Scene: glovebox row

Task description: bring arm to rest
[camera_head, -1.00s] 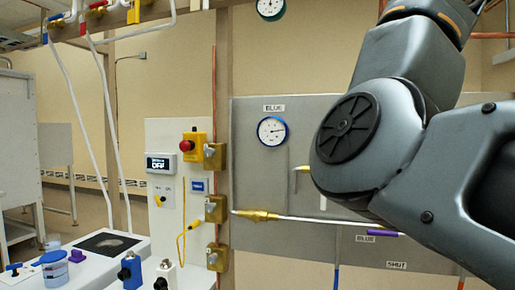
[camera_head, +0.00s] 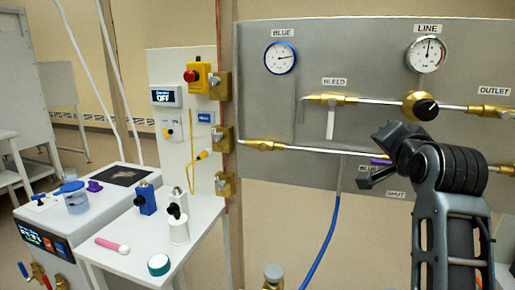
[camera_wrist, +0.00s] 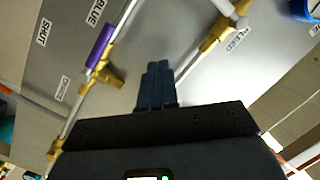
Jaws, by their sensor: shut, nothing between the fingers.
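My arm rises at the right of the head view, in front of the grey valve panel (camera_head: 300,95). My gripper (camera_head: 368,178) is at its upper end, in front of the panel's lower part, beside the purple lever handle (camera_head: 380,161). In the wrist view its dark fingers (camera_wrist: 159,84) are together with nothing between them. The purple handle (camera_wrist: 101,46) lies left of the fingers there. I see no contact between gripper and panel, though the exact gap is hard to judge.
Gauges, brass fittings and a black-knobbed regulator (camera_head: 420,105) sit on the panel. A blue hose (camera_head: 323,240) hangs below it. On the left stand a white post with a red button (camera_head: 191,76) and a white bench (camera_head: 140,262) holding a pink-handled tool and small containers.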

